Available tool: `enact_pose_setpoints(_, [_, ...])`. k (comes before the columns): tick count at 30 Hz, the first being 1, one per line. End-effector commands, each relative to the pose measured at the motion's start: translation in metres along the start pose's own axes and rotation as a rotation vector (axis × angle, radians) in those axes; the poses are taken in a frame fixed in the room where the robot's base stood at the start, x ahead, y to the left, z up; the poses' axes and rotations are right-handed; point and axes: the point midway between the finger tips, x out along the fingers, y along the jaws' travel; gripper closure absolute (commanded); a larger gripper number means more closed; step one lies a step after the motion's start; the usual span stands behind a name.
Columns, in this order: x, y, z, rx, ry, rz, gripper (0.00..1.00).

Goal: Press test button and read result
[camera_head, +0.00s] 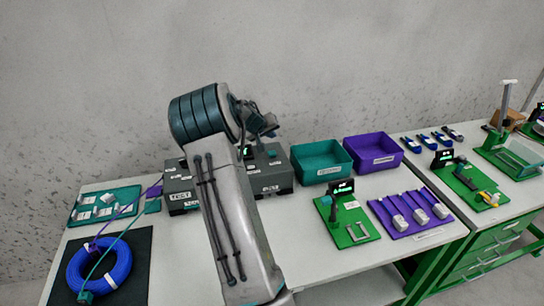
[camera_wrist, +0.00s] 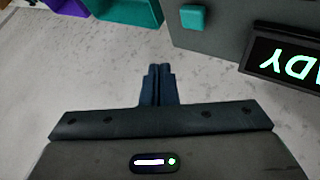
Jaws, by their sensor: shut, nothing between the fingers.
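The grey tester box (camera_head: 282,178) stands at the back of the bench, its middle hidden behind my arm. A teal button (camera_wrist: 193,18) on it shows at the top of the wrist view, right of the fingertips. Its dark display (camera_wrist: 285,58) shows upside-down lit letters, cut off, ending in "DY". The blue cable coil (camera_head: 98,268) lies on a black mat at the left, with a purple and a teal lead running toward the box. My gripper (camera_wrist: 160,72) is shut and empty, apart from the button; it also shows above the box in the head view (camera_head: 268,125).
A teal bin (camera_head: 320,178) and a purple bin (camera_head: 374,168) stand right of the tester. A teal tray (camera_head: 118,210) with white parts lies at the left. Green fixtures (camera_head: 345,236) and a purple tray (camera_head: 432,230) occupy the right.

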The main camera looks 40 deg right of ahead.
Motion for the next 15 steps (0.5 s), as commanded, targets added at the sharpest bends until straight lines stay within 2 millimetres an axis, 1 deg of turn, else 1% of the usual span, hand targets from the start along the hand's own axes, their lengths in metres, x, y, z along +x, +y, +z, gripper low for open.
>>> enact_pose_setpoints(1, [0.009, -0.007, 0.007, -0.001, -0.001, 0.0, 1.0])
enact_pose_setpoints(6, [0.026, -0.019, 0.018, 0.001, 0.001, -0.001, 1.0])
enact_pose_setpoints(10, [0.032, -0.024, 0.023, 0.001, 0.001, -0.001, 1.0])
enact_pose_setpoints(15, [0.034, -0.025, 0.025, 0.001, 0.001, -0.001, 1.0])
